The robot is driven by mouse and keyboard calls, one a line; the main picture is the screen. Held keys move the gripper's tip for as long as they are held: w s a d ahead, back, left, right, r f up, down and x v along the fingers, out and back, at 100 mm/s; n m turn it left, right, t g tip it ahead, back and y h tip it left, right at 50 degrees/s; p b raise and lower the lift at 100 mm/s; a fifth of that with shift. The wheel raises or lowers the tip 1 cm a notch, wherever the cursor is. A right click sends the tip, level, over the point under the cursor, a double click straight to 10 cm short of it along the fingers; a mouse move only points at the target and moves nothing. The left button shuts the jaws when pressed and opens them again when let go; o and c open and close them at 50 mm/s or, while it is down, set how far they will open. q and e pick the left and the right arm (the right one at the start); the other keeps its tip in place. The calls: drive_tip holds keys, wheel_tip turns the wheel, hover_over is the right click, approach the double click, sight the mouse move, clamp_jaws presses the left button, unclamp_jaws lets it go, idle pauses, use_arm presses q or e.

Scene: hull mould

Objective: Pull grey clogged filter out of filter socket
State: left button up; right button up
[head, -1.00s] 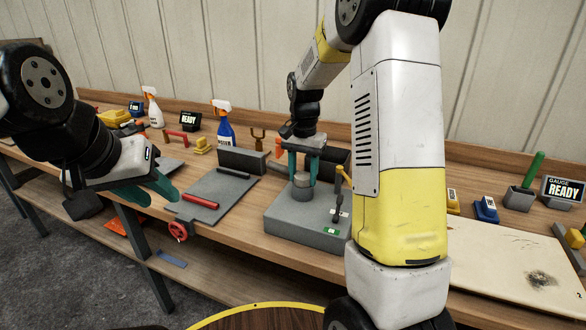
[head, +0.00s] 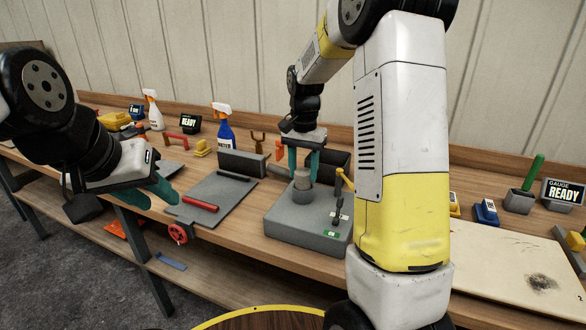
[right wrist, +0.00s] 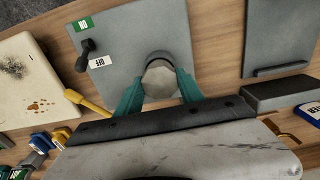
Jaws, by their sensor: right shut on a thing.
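The grey clogged filter (head: 302,180) is a pale grey cylinder standing upright at the dark round filter socket (head: 302,195) on a grey block. My right gripper (head: 303,175) points down over it with its teal fingers on either side, shut on the filter. In the right wrist view the filter's flat, faceted top (right wrist: 160,79) shows between the two fingertips. I cannot tell how much of the filter is inside the socket. My left gripper (head: 150,195) is open and empty, at the left in front of the bench.
Spray bottles stand behind. A pale stained board (head: 500,255) lies at right.

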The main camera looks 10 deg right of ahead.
drive_tip(key=shift+r, duration=1.7)
drive_tip(key=shift+r, duration=1.5)
drive_tip(key=shift+r, duration=0.1)
drive_tip(key=shift+r, duration=1.4)
drive_tip(key=shift+r, duration=0.15)
drive_tip(key=shift+r, duration=1.35)
